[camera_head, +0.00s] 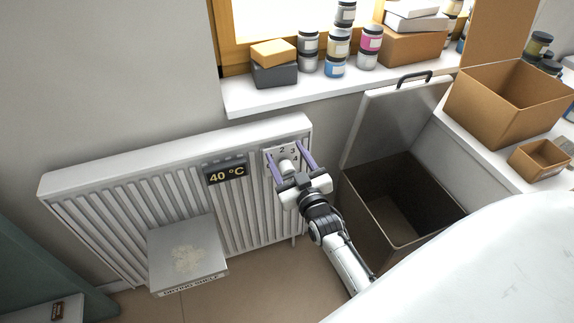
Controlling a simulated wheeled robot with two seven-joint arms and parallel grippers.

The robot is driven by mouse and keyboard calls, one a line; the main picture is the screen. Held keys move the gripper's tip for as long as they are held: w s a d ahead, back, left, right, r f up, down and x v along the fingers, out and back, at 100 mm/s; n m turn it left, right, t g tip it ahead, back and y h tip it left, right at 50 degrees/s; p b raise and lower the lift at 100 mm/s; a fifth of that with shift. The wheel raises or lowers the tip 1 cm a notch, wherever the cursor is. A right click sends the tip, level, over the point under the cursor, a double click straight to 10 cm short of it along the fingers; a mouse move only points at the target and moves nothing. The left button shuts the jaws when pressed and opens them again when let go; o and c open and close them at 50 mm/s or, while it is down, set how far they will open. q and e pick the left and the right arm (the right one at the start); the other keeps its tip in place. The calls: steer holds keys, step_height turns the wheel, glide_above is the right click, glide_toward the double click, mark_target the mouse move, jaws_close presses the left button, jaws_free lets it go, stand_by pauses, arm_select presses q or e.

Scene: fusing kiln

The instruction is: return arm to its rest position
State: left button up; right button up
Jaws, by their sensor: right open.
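My right gripper (289,160) reaches in from the lower right. Its two purple fingers are open on either side of the round white knob (287,166) on a numbered dial plate (270,157). I cannot tell whether the fingers touch the knob. The dial plate is at the right end of the white radiator (120,181). A dark display (227,172) beside it reads 40 °C. My left gripper is not in view.
An open bin (365,205) with a raised lid (395,118) stands right of my right arm. A grey drying shelf (188,252) juts out from the radiator. The windowsill (250,102) above holds jars and boxes. Cardboard boxes (508,98) stand at right.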

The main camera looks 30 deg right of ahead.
step_height(320, 180, up, 2)
stand_by(0.6)
steer(key=s+a+f+g+y, duration=0.2)
steer(key=s+a+f, duration=0.3)
steer(key=s, duration=0.4)
steer(key=s+a+f+n+g+y, duration=0.1)
steer(key=s+a+f+g, duration=0.3)
steer(key=s, duration=0.6)
steer(key=s+a+f+n+g+y, duration=0.1)
steer(key=s+a+f+g+y, duration=0.2)
steer(key=s+a+f, duration=0.5)
steer(key=shift+s+a+f, duration=0.15)
steer(key=shift+s+a, duration=0.3)
steer(key=shift+s, duration=0.25)
